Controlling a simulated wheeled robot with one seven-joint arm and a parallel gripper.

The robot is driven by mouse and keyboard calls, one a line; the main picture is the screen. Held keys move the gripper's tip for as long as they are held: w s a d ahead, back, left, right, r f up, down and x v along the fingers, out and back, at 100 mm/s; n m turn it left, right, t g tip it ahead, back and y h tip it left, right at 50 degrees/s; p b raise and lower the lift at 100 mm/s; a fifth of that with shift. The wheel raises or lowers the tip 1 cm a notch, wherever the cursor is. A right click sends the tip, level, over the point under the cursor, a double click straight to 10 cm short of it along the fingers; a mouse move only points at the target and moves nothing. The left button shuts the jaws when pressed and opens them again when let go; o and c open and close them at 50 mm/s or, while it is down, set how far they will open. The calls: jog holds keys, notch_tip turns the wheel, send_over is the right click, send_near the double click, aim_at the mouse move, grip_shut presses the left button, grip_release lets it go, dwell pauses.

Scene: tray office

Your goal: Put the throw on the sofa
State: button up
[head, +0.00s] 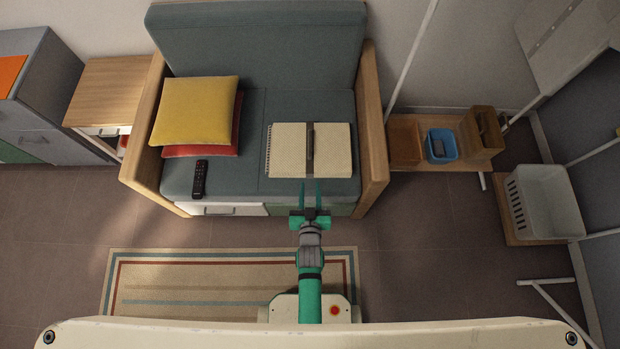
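The sofa (300,99) is grey-blue with wooden arms and stands against the back wall. I see nothing that I can clearly tell is a throw. My gripper (311,187) is by the sofa's front edge, just below the notebook in the picture.
A striped rug (185,255) lies on the floor before the sofa. A wooden side table (115,90) stands left. At right are a low shelf with a blue bin (441,145) and wooden boxes, and a white basket (545,200). Floor between sofa and basket is mostly clear.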

jog(key=s+r+t, duration=0.1)
jog(key=s+r, duration=2.2)
jog(key=r, duration=0.3)
jog(key=shift+s+r, duration=0.15)
jog(key=shift+s, duration=0.25)
